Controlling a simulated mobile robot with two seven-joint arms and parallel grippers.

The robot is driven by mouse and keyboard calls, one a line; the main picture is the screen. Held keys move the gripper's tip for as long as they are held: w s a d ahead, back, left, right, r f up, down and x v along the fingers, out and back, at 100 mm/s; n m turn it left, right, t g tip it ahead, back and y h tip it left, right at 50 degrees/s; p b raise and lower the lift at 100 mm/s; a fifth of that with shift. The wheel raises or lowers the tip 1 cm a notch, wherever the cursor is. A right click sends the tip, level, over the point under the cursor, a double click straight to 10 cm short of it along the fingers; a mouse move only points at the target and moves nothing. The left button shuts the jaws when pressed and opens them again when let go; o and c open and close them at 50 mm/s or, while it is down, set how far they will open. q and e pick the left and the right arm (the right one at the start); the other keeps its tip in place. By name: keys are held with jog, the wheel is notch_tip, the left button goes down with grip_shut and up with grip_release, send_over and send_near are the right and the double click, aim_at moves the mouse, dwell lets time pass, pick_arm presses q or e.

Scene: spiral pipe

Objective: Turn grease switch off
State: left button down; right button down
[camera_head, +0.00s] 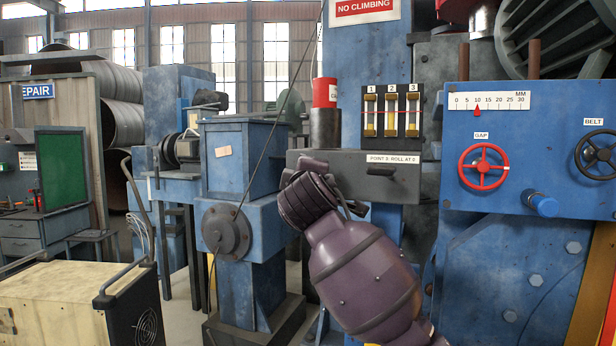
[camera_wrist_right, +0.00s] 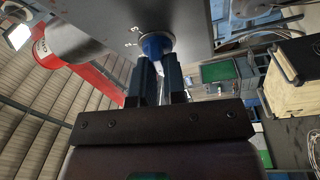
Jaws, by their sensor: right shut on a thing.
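In the right wrist view my right gripper (camera_wrist_right: 161,68) has its two dark fingers closed on a round blue knob (camera_wrist_right: 157,45). The knob sits on a grey panel (camera_wrist_right: 185,20), with small white markings beside it. In the head view my purple right arm reaches up to the left end of the grey box (camera_head: 375,172) labelled "POINT 5: ROLL AT 0". The arm's wrist hides the gripper and the knob there. A red-topped cylinder (camera_head: 325,92) stands above that end. My left gripper is not in view.
A blue panel (camera_head: 510,110) at the right carries a red GAP wheel (camera_head: 483,166), a black BELT wheel (camera_head: 597,155) and another blue knob (camera_head: 543,205). Three gauges (camera_head: 391,111) hang above the grey box. A beige-topped cart (camera_head: 60,293) stands at the lower left.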

jog(key=shift+d+r, duration=0.15)
jog(key=shift+r, duration=0.2)
jog(key=c, duration=1.2)
grip_release()
jog(key=shift+f, duration=0.2)
jog(key=shift+f, duration=0.1)
jog(key=s+b, duration=0.1)
jog(key=s, duration=0.2)
jog(key=s+b, duration=0.1)
jog(key=s, duration=0.3)
jog(key=s+f, duration=0.1)
jog(key=s, duration=0.2)
jog(key=shift+s+b, duration=0.2)
jog(key=shift+b, duration=0.2)
